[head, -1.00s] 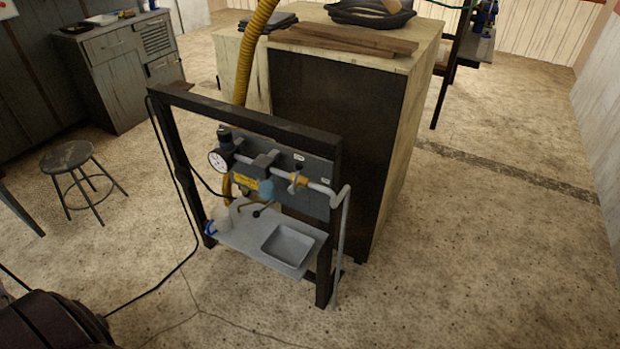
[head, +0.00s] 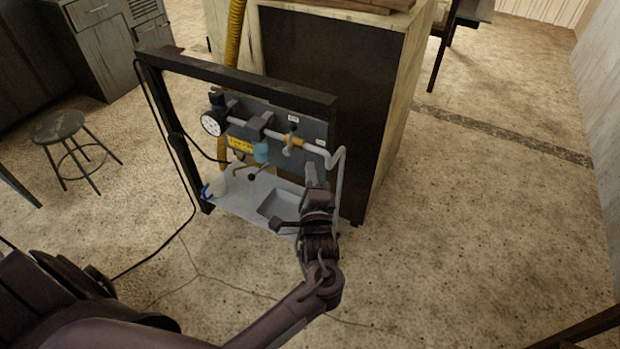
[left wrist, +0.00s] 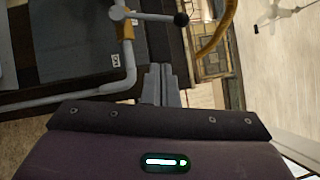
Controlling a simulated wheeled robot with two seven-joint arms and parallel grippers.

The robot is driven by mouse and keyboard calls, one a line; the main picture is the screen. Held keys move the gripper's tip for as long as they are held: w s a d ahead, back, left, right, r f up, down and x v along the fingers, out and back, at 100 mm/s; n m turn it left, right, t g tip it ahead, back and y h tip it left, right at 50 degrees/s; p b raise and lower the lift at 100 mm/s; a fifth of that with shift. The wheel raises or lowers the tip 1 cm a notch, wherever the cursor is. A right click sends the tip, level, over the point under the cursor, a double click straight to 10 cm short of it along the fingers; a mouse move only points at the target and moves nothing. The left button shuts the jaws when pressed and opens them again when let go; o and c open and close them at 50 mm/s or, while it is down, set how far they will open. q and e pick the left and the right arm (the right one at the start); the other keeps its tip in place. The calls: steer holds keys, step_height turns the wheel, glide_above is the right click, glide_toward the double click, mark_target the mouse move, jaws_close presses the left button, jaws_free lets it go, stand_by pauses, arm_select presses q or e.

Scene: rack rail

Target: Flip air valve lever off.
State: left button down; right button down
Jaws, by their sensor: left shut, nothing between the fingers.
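The air valve (head: 292,142) is a brass body on the grey pipe of the rack panel. In the left wrist view, its lever (left wrist: 158,17) is a thin rod with a dark ball knob, sticking out to the right, across the pipe, from the brass body (left wrist: 126,30). In the head view the lever is small and its knob hard to make out. My left gripper (head: 311,170) is in front of the panel, below and right of the valve. Its fingers (left wrist: 160,72) are together and empty, apart from the lever. My right gripper is not in view.
The grey pipe (head: 338,160) bends down at the panel's right. A dark frame (head: 240,72) surrounds the panel; a gauge (head: 211,123) sits at its left. Below is a shelf with a grey tray (head: 270,211). A cabinet (head: 330,80) stands behind. Floor at right is clear.

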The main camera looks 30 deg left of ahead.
mark_target(290, 139)
arm_select(q)
steer(key=w+a+r+p, duration=0.1)
steer(key=w+a+p, duration=0.1)
steer(key=w+a, duration=0.3)
steer(key=shift+w+a+r, duration=0.2)
steer(key=shift+a+r, duration=0.1)
steer(key=shift+a, duration=0.4)
